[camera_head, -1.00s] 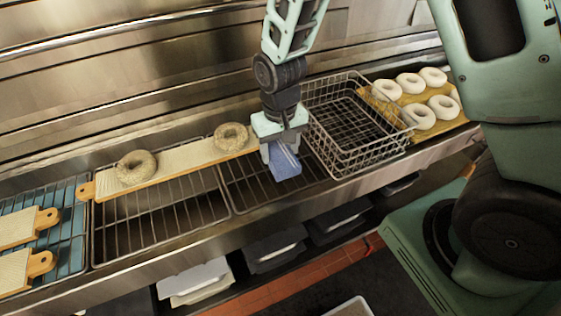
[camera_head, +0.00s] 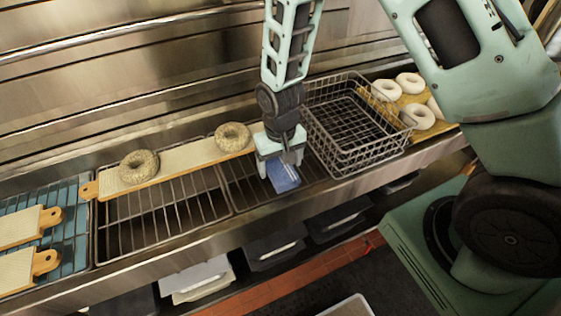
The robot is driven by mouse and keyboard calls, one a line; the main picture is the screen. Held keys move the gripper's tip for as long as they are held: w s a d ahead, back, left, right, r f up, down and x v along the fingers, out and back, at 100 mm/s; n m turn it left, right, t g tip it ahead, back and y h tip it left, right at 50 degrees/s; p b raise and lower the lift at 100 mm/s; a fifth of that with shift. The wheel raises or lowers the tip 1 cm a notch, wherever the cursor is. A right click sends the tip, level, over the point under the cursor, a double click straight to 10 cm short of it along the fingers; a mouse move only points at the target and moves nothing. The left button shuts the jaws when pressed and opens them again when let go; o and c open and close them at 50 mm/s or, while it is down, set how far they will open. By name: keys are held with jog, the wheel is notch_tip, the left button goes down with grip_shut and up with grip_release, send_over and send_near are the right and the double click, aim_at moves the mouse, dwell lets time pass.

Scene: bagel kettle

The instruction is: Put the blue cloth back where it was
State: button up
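The blue cloth (camera_head: 284,178) is small and hangs at the fingertips of my gripper (camera_head: 281,165). My gripper points down over the right part of the wire rack, just left of the wire basket. The fingers look shut on the cloth, with its upper part hidden between them. I cannot tell whether the cloth's lower edge touches the rack (camera_head: 238,180).
An empty wire basket (camera_head: 345,155) stands right of my gripper. A long board (camera_head: 180,161) with two seeded bagels lies to the left. White dough rings (camera_head: 411,83) lie on a board at the right. Paddle boards (camera_head: 18,228) lie at far left.

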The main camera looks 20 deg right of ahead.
aim_at(280, 167)
jog(key=shift+r, duration=0.15)
notch_tip(280, 167, up, 12)
jog(key=f+b, duration=0.1)
jog(key=b, duration=0.1)
jog(key=s+a+r+n, duration=0.3)
jog(key=s+r+n, duration=0.1)
jog(key=s, duration=0.6)
jog(key=s+a+r+n+b, duration=0.1)
jog(key=s+a+r+n, duration=0.2)
jog(key=s, duration=0.7)
jog(key=shift+a+r+n+y, duration=0.15)
jog(key=shift+r+n+y, duration=0.15)
jog(key=shift+r+n, duration=0.1)
